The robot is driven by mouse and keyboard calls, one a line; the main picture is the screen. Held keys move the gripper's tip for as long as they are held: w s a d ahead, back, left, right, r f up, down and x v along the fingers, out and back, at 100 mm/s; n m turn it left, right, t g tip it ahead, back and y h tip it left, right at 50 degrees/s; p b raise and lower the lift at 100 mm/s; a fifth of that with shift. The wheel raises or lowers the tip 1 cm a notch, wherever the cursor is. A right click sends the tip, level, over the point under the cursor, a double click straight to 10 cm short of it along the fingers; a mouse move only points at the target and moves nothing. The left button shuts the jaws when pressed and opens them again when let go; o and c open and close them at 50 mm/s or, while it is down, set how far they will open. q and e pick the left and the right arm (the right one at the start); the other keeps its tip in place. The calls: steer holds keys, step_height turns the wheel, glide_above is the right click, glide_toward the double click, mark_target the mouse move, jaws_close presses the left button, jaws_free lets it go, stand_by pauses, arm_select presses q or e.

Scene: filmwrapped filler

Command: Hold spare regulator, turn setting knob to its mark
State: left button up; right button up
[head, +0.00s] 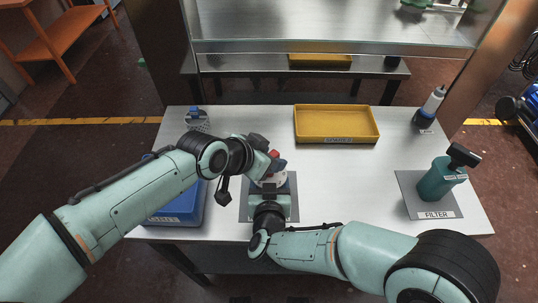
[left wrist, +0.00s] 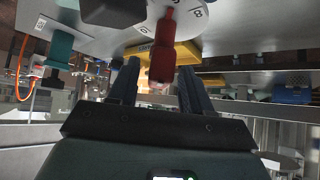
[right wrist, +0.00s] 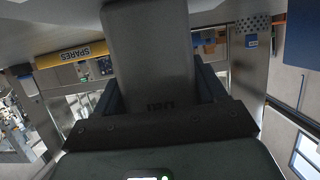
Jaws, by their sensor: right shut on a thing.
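The spare regulator has a white numbered dial (left wrist: 205,20) and a red setting knob (left wrist: 162,48). It stands over a grey mat (head: 285,208) near the table's front; the red knob also shows in the head view (head: 273,154). My left gripper (head: 273,163) is at the knob, its two fingers on either side of it, with a gap visible on the left in the left wrist view. My right gripper (head: 269,191) is shut on the regulator's grey body (right wrist: 150,60), which fills the space between its fingers. The knob's mark cannot be made out.
A yellow SPARES tray (head: 336,139) stands at the back. A teal filter (head: 436,182) stands on a mat labelled FILTER at the right. A blue bin (head: 183,208) lies under my left arm. The table's middle right is clear.

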arm_select(q)
steer(key=shift+r, duration=0.1)
steer(key=v, duration=1.2)
